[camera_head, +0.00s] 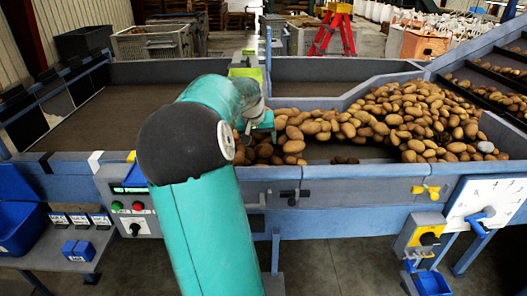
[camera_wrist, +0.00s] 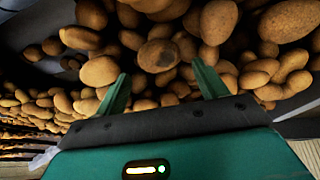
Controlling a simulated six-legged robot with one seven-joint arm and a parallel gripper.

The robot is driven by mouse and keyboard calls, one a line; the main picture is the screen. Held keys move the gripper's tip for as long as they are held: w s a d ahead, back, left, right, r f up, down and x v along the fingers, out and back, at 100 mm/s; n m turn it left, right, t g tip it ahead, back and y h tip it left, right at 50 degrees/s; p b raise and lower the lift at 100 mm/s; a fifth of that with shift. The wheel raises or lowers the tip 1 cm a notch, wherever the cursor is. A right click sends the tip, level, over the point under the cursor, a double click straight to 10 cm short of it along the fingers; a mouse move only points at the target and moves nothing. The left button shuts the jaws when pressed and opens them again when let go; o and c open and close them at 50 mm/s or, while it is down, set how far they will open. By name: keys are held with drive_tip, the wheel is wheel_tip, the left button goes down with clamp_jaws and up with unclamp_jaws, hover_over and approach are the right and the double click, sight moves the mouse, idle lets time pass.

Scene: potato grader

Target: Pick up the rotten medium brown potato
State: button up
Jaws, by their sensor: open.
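A brown, medium-sized potato with a dark grey patch (camera_wrist: 158,55) lies among the other potatoes in the wrist view, just beyond the gap between my fingers. It looks like the rotten one. I cannot single it out in the head view, where my arm covers part of the pile. My gripper (camera_wrist: 160,72) is open and empty, with its two green fingers spread on either side of that potato in the picture. In the head view my gripper (camera_head: 263,124) is over the left end of the potato pile.
Many potatoes (camera_head: 400,105) crowd the right bay of the grader, close around the spotted one. A grey lump (camera_head: 485,147) lies at their right edge. The left bay's dark belt (camera_head: 120,120) is clear. A blue-grey front rail (camera_head: 350,172) borders the bay.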

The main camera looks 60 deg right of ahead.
sight(262, 146)
drive_tip(key=x, duration=0.5)
drive_tip(key=shift+s, duration=0.1)
drive_tip(key=c, duration=0.8)
drive_tip(key=shift+o, duration=0.2)
